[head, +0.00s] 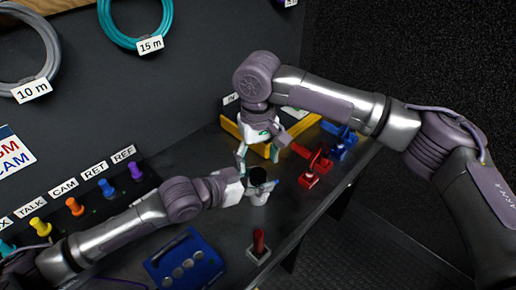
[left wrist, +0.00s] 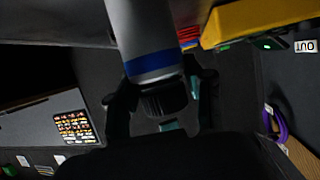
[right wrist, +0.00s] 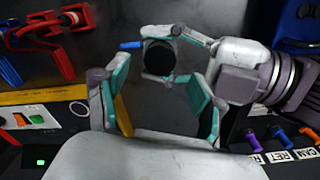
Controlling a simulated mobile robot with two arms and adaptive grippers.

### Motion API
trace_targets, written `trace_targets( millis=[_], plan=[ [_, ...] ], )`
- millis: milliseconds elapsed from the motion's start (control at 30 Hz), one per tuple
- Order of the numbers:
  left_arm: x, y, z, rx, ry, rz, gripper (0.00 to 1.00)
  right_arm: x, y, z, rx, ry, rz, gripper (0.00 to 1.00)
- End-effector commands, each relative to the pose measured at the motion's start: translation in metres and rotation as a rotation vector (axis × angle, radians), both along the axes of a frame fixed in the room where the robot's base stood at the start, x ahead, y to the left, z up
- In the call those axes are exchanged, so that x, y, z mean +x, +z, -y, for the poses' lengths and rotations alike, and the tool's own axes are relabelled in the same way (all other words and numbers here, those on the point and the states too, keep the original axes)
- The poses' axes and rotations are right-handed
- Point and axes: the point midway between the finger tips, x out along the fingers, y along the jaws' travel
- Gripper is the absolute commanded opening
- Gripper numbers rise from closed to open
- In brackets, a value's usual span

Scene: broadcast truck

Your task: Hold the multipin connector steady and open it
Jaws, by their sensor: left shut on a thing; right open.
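The multipin connector has a silver body with a blue band, seen in the left wrist view (left wrist: 148,45), and a dark ribbed collar (left wrist: 163,101). In the head view its round black end (head: 258,176) faces up, above the bench. My left gripper (head: 250,188) is shut around it from the left side. In the right wrist view the black end (right wrist: 158,57) shows between the left gripper's fingers. My right gripper (head: 259,152) points down just above and behind the connector, its teal-padded fingers (right wrist: 155,98) spread with nothing between them.
A yellow-edged panel box (head: 228,127) stands behind the connector. Red (head: 312,167) and blue (head: 341,141) clamp-like fixtures stand to the right. A blue block with silver discs (head: 185,262) and a red-handled piece (head: 259,243) are in front. Coloured plugs (head: 75,206) line the left.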

Motion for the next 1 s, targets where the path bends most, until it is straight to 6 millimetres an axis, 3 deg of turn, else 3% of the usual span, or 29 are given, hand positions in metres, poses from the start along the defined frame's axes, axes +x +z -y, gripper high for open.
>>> trace_targets(
  millis=[100,300,667,1000],
  plan=[
    [0.0,0.0,0.0,0.001,0.0,-0.001,0.0,0.0,-0.02,0.0,-0.001,0.001,-0.003,0.69],
    [0.0,0.0,0.0,0.001,0.0,-0.001,0.0,0.0,-0.041,0.0,0.0,0.001,0.0,0.69],
    [0.0,0.0,0.0,0.001,0.0,-0.001,0.0,0.0,-0.047,0.0,0.0,0.002,0.0,0.69],
    [0.0,0.0,0.0,0.001,0.0,-0.001,0.0,0.0,-0.047,0.0,0.0,0.002,0.0,0.14]
  ],
)
